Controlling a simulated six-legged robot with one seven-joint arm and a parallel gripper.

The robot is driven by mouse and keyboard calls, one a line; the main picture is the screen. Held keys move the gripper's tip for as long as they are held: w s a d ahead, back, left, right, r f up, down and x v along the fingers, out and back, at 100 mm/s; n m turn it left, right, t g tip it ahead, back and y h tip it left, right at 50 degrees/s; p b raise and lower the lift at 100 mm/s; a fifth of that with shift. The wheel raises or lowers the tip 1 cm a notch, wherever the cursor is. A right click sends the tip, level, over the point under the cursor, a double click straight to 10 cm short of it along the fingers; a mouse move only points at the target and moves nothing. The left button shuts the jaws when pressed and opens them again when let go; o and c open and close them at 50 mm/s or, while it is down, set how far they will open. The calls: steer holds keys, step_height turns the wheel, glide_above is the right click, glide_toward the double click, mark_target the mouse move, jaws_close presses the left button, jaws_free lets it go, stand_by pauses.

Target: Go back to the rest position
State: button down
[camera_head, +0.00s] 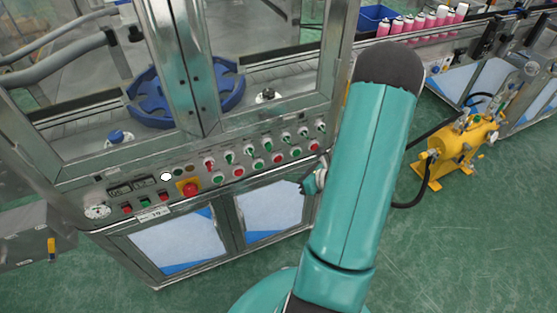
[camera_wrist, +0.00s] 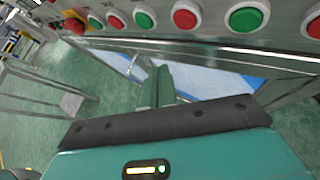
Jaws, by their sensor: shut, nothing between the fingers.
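My gripper shows in the wrist view (camera_wrist: 157,88) as narrow teal fingers beyond a black band, shut with nothing between them. In the head view only a small part of it (camera_head: 311,184) shows, left of my teal arm, in front of the machine's lower right side. The rest of it is hidden behind my arm. The control panel (camera_head: 150,213) of the crimping machine carries rows of red and green buttons. In the wrist view, several of these buttons (camera_wrist: 186,18) run along the top, and my gripper is below them, apart from them.
The machine's metal frame (camera_head: 185,60) stands at the left and centre, with a blue star wheel (camera_head: 150,100) inside. A yellow pump unit (camera_head: 462,146) stands on the floor at right. Pink cans (camera_head: 420,22) line a conveyor at the back. Green floor (camera_head: 470,240) is clear at lower right.

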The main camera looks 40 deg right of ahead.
stand_by(0.4)
steer(key=w+a+r+n+g+y, duration=0.1)
steer(key=a+r+n+g+y, duration=0.4)
steer(key=a+r+n, duration=1.3)
steer(key=s+a+r+n+h, duration=0.4)
steer(key=r+n, duration=0.2)
steer(key=n, duration=0.2)
steer(key=s+a+r+n+g+h, duration=0.1)
steer(key=s+a+r+n+h, duration=0.4)
steer(key=r+n, duration=0.2)
steer(key=shift+s+r+n, duration=0.2)
steer(key=shift+r+n, duration=0.05)
steer(key=shift+n, duration=0.45)
steer(key=shift+a, duration=0.1)
